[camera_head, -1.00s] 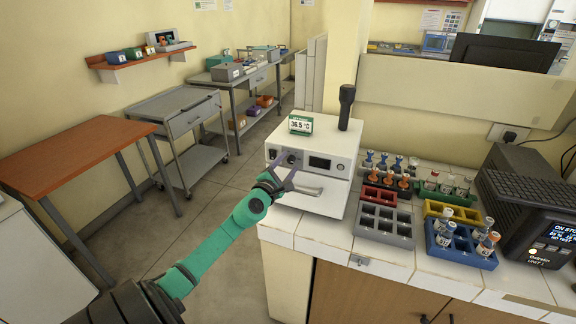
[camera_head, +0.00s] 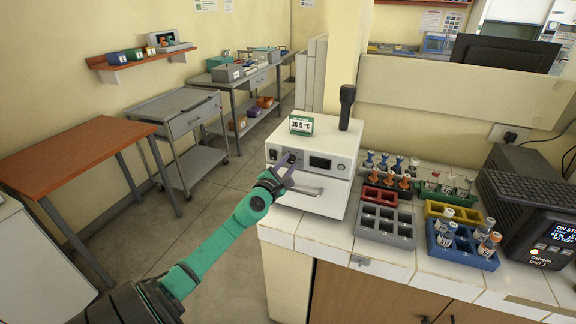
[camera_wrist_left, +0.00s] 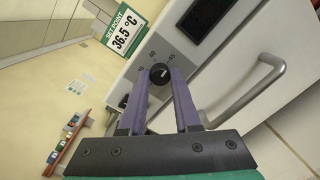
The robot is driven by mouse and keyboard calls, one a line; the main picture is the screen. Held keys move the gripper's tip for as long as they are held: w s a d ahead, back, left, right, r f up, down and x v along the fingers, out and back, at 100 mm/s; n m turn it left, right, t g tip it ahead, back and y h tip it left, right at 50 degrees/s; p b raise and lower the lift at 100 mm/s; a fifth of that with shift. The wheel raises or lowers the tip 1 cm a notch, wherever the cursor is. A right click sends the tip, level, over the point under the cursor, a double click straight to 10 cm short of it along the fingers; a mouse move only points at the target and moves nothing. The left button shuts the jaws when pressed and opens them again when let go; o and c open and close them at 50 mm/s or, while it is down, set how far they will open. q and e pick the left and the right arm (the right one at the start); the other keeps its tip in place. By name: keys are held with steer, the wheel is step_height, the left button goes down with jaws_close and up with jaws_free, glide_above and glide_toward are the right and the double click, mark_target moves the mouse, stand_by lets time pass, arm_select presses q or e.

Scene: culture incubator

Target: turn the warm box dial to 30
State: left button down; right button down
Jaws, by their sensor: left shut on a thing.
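The warm box (camera_head: 318,158) is a white cabinet at the left end of the counter. A sign reading 36.5 °C (camera_head: 301,124) stands on its top; in the left wrist view the sign (camera_wrist_left: 124,38) reads SET POINT 36.5 °C. The black dial (camera_wrist_left: 160,74) is on the front panel, with a pale pointer mark and small scale numbers around it. My left gripper (camera_head: 284,166) is at the dial, and in the left wrist view its two purple fingers (camera_wrist_left: 162,80) are shut on the dial. My right gripper is not in view.
A silver door handle (camera_wrist_left: 243,98) sticks out beside the fingers. A dark display (camera_head: 320,162) is right of the dial. Racks of vials (camera_head: 462,237) and a grey tray (camera_head: 384,240) stand right of the box. A black handled object (camera_head: 346,106) stands on the box.

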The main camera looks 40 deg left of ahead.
arm_select(q)
steer(key=n+b, duration=0.1)
steer(key=n, duration=0.3)
steer(key=shift+f+b, duration=0.1)
steer(key=shift+b, duration=0.2)
steer(key=n+b, duration=0.1)
steer(key=n, duration=0.3)
steer(key=shift+n+y, duration=0.4)
steer(key=n+b, duration=0.1)
steer(key=n, duration=0.3)
steer(key=shift+n, duration=0.4)
steer(key=n+b, duration=0.1)
steer(key=n, duration=0.3)
steer(key=shift+d+n+y, duration=0.1)
steer(key=shift+n+y, duration=0.3)
steer(key=n, duration=0.4)
steer(key=shift+n+y, duration=0.3)
steer(key=shift+n, duration=0.1)
steer(key=n, duration=0.4)
steer(key=shift+n, duration=0.4)
steer(key=n, duration=0.2)
steer(key=n+p, duration=0.1)
steer(key=n, duration=0.1)
steer(key=shift+w+d+r+n, duration=0.1)
steer(key=shift+r+n, duration=0.1)
steer(key=shift+n, duration=0.1)
steer(key=shift+n+g+p, duration=0.4)
steer(key=shift+n+p, duration=0.05)
steer(key=shift+n, duration=1.45)
